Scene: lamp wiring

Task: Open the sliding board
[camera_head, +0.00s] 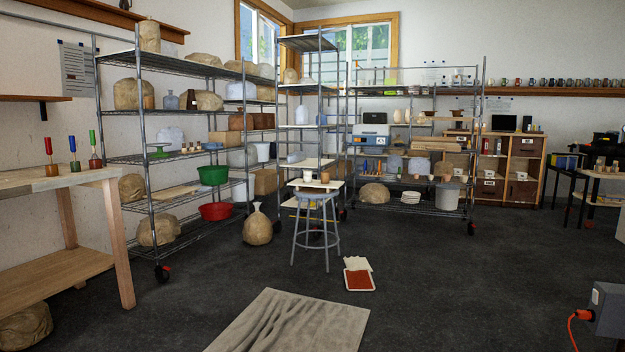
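I cannot make out a sliding board with certainty. A flat grey panel or mat (290,325) with a wavy dark pattern lies on the floor at the bottom middle, cut off by the lower edge. A grey box (608,310) stands at the lower right edge, with an orange plug and cable (580,316) at its left side. I cannot tell whether either has a sliding part. Neither of my grippers shows in the head view.
A wooden workbench (50,181) with coloured-handled tools stands at the left. Wheeled wire shelves (180,155) with pots line the back. The dark floor (450,280) at centre right is clear.

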